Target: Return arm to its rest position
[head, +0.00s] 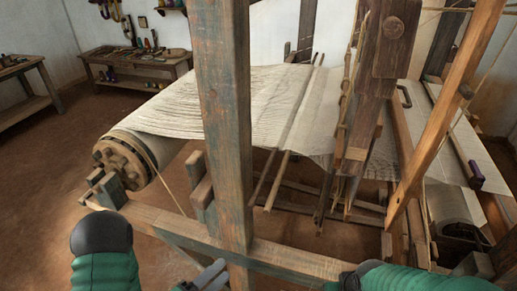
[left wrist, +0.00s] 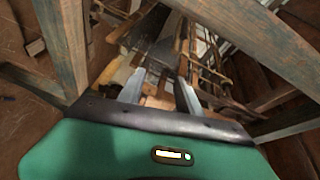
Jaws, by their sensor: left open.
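My left gripper (head: 212,272) shows at the bottom of the head view, low in front of the loom's front post and just below the lower rail. In the left wrist view its two grey fingers (left wrist: 160,92) stand apart with nothing between them. Loom timbers and cloth lie beyond them. My left arm, green with a dark joint cap, comes in at the lower left of the head view. My green right arm lies along the lower right edge of the head view. The right gripper cannot be made out.
The upright wooden post (head: 225,130) and lower rail (head: 285,258) of the loom stand close in front. The cloth roller (head: 128,160) is at left, with white cloth (head: 180,108) stretched from it. A tool bench (head: 135,68) stands at the back wall. Open floor lies left.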

